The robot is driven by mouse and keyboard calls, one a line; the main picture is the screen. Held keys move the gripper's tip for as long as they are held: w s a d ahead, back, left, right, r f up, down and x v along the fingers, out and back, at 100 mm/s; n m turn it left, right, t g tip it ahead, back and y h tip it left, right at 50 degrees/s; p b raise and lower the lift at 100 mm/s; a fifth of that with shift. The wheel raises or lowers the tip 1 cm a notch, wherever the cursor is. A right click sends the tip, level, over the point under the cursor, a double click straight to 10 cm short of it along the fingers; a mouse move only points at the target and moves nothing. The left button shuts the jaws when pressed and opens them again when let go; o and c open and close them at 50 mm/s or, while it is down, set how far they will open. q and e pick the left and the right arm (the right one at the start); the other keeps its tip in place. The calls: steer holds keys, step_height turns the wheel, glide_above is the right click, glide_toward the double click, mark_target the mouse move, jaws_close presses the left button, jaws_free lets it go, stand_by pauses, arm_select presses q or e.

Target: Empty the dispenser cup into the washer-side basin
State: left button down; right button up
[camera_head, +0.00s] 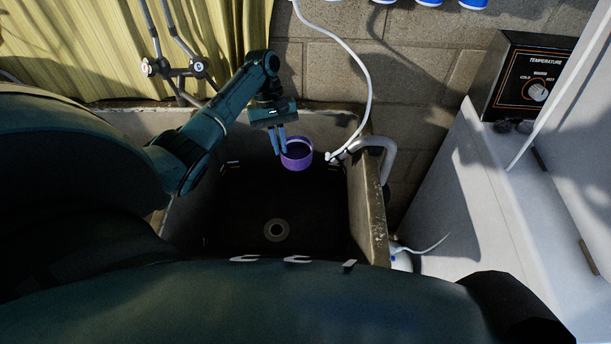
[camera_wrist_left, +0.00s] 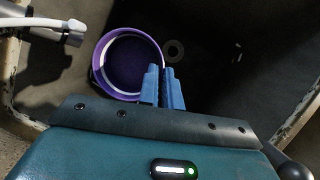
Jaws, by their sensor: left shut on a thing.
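The purple dispenser cup (camera_head: 297,153) is held over the back part of the washer-side basin (camera_head: 367,200). My left gripper (camera_head: 279,143) is shut on the cup's rim, with its blue fingers at the cup's left side. In the left wrist view the cup (camera_wrist_left: 132,65) appears round, with its open mouth towards the camera and a purple inside. The left fingertips (camera_wrist_left: 163,88) are close together at its right edge. I cannot tell whether anything is in the cup. The basin's dark floor shows a round drain (camera_head: 277,230). My right gripper is not in view.
A white hose (camera_head: 369,75) hangs down the block wall to the basin's back right corner, where a pale pipe (camera_head: 378,145) curves over the rim. A white washer (camera_head: 480,200) with a temperature panel (camera_head: 530,80) stands on the right. Taps (camera_head: 175,68) and a yellow curtain are at the back left.

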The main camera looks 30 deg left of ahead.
arm_select(q)
steer(key=shift+s+d+r, duration=0.15)
steer(key=shift+s+d, duration=0.1)
steer(key=shift+w+a, duration=0.1)
steer(key=shift+r, duration=2.45)
